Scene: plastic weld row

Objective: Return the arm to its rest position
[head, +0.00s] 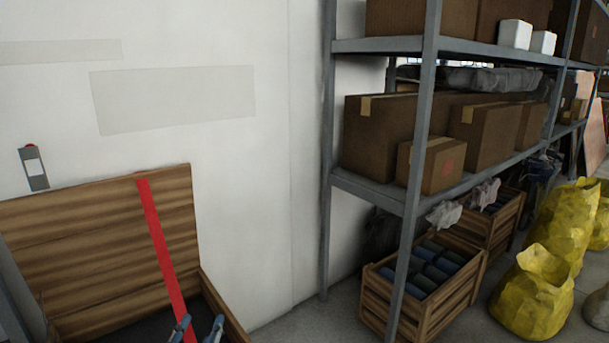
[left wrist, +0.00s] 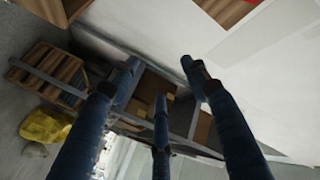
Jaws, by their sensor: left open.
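My left gripper (head: 199,328) shows only by its blue-grey fingertips at the bottom edge of the head view, in front of the wooden crate and the lower end of a red strip. In the left wrist view, the fingers of the left gripper (left wrist: 160,78) are spread apart with nothing between them. The rest of the left arm is out of the head view. My right gripper is in neither view.
A large wooden crate (head: 100,225) stands against the white wall (head: 230,40), with a red strip (head: 160,240) across it. A grey metal shelf (head: 415,150) holds cardboard boxes (head: 380,130). Smaller crates (head: 395,310) and yellow sacks (head: 535,300) stand on the floor.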

